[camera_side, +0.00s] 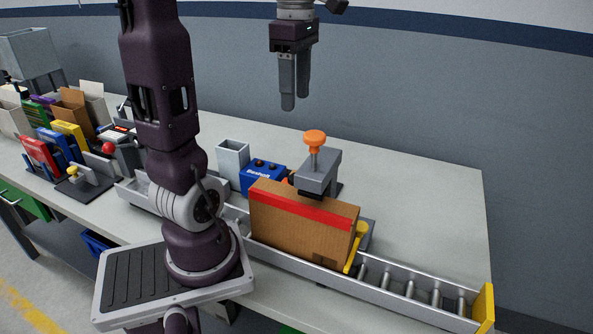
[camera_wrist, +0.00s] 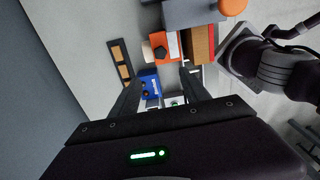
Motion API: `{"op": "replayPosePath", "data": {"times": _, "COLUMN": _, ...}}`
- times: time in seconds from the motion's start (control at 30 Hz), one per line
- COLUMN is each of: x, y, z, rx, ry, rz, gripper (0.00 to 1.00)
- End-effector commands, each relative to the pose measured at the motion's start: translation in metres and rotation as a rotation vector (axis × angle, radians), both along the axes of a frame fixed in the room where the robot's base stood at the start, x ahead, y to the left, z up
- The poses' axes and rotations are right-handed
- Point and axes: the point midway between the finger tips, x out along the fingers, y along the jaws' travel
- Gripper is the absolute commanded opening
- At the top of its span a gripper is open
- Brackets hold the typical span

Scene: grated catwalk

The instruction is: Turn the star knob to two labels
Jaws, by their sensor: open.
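In the wrist view, a dark star-shaped knob (camera_wrist: 160,52) sits on an orange housing (camera_wrist: 157,40) with a white label patch (camera_wrist: 173,45) beside it; any lettering is too small to read. In the side view only a sliver of the orange housing (camera_side: 285,181) shows behind the cardboard box, and the knob is hidden. My gripper (camera_side: 295,102) hangs high above the bench, pointing down, apart from everything. Its fingers are open and empty, and in the wrist view (camera_wrist: 160,77) the knob lies beyond the fingertips.
A grey clamp bracket (camera_side: 318,174) with an orange knob (camera_side: 314,139) rises beside the housing. A cardboard box (camera_side: 300,220) stands on a roller conveyor (camera_side: 398,283) in front. A blue box (camera_side: 262,177) and grey open bin (camera_side: 232,160) are left. The bench at back right is clear.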

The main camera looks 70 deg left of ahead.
Motion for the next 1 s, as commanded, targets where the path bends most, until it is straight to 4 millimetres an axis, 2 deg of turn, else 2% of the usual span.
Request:
{"op": "replayPosePath", "data": {"times": 0.03, "x": -0.001, "y": -0.002, "z": -0.019, "rx": -0.005, "ry": 0.006, "rz": -0.007, "gripper": 0.54}}
{"op": "replayPosePath", "data": {"times": 0.1, "x": -0.002, "y": -0.004, "z": -0.043, "rx": -0.006, "ry": 0.006, "rz": -0.013, "gripper": 0.54}}
{"op": "replayPosePath", "data": {"times": 0.3, "x": -0.001, "y": -0.003, "z": -0.103, "rx": -0.002, "ry": 0.002, "rz": -0.017, "gripper": 0.54}}
{"op": "replayPosePath", "data": {"times": 0.47, "x": -0.001, "y": -0.004, "z": -0.126, "rx": 0.0, "ry": 0.0, "rz": -0.019, "gripper": 0.54}}
{"op": "replayPosePath", "data": {"times": 0.7, "x": -0.001, "y": -0.004, "z": -0.171, "rx": -0.001, "ry": 0.001, "rz": -0.02, "gripper": 0.54}}
{"op": "replayPosePath", "data": {"times": 0.83, "x": -0.001, "y": -0.004, "z": -0.183, "rx": 0.001, "ry": -0.003, "rz": -0.021, "gripper": 0.54}}
{"op": "replayPosePath", "data": {"times": 1.0, "x": 0.0, "y": -0.004, "z": -0.185, "rx": 0.003, "ry": -0.004, "rz": -0.021, "gripper": 0.54}}
